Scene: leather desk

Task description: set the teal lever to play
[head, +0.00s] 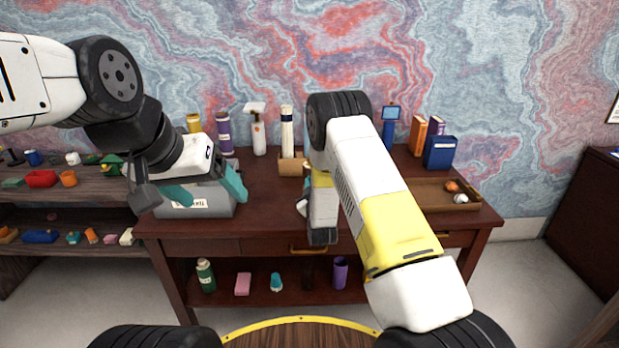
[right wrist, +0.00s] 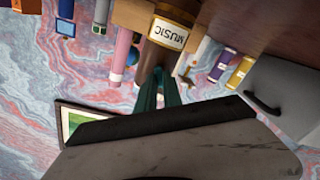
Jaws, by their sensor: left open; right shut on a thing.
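My left gripper (head: 207,187) is open, its teal fingers apart in front of a grey labelled box (head: 183,211) on the desk. In the right wrist view, which is upside down, my right gripper (right wrist: 160,75) has its teal fingers close together around the narrow part of a dark brown thing. This brown thing (right wrist: 178,14) has a yellow label reading MUSIC (right wrist: 168,33). In the head view my forearm hides the right fingertips and the brown thing. I cannot tell a teal lever apart from the teal fingers, and its setting does not show.
The dark desk (head: 268,205) carries bottles, a white-headed hammer (head: 257,132), a wooden holder (head: 290,166) and books (head: 439,152) along the back. A shallow wooden tray (head: 425,207) lies at the right. Shelves (head: 88,192) stand at the left. Some desk front is clear.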

